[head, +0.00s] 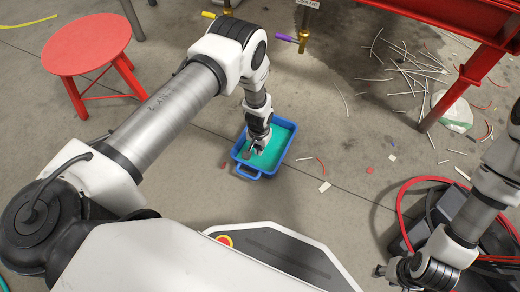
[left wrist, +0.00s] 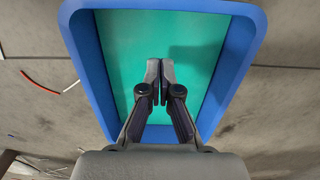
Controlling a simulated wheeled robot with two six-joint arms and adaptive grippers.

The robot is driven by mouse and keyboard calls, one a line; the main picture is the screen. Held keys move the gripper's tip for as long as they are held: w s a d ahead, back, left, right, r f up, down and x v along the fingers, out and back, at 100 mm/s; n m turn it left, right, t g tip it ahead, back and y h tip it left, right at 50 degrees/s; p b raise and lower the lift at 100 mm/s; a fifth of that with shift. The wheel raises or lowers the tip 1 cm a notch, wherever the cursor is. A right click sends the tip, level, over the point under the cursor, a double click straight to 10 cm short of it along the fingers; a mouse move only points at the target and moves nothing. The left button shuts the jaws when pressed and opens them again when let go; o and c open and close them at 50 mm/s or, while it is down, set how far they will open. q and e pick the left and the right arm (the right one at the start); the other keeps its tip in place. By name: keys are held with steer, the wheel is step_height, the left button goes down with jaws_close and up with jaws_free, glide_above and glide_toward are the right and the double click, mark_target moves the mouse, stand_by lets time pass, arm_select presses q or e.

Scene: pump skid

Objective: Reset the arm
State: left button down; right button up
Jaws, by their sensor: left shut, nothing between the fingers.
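My left arm reaches out from the left in the head view. Its gripper (head: 248,152) hangs pointing down over a blue tray (head: 247,173) with a green bottom on the floor. In the left wrist view my left gripper (left wrist: 159,82) is shut with its fingertips together and nothing between them. The blue tray (left wrist: 82,65) surrounds the fingers in that view, and its visible green bottom is bare. My right arm hangs at the lower right of the head view. Its gripper (head: 380,271) is small there, and its fingers are not clear.
A red stool (head: 86,45) stands at the upper left. A red steel frame (head: 478,68) stands at the upper right. Cable scraps and a white bag (head: 452,112) litter the floor near it. A dark container with a red hose (head: 402,205) is beside my right arm.

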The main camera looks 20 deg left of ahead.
arm_select(q)
step_height(320, 180, up, 8)
steer(key=p, duration=0.3)
steer(key=shift+s+r, duration=0.15)
steer(key=shift+s, duration=0.1)
arm_select(e)
steer(key=r, duration=0.2)
steer(key=s+r, duration=0.1)
steer(key=r, duration=0.1)
steer(key=shift+r, duration=0.3)
steer(key=shift+w, duration=0.1)
arm_select(q)
steer(key=s+a+r+p, duration=0.1)
steer(key=s+r, duration=0.2)
steer(key=s, duration=0.6)
steer(key=s+a+r+p, duration=0.1)
steer(key=s+r, duration=0.3)
steer(key=s, duration=0.5)
steer(key=s+a+r+p, duration=0.1)
steer(key=s+r, duration=0.2)
steer(key=s, duration=0.7)
step_height(320, 180, up, 38)
steer(key=w+p, duration=0.1)
steer(key=p, duration=3.7)
steer(key=shift+w+r+n, duration=0.2)
steer(key=shift+w+n, duration=0.15)
steer(key=shift+n, duration=0.05)
arm_select(e)
step_height(320, 180, up, 41)
steer(key=shift+f, duration=0.15)
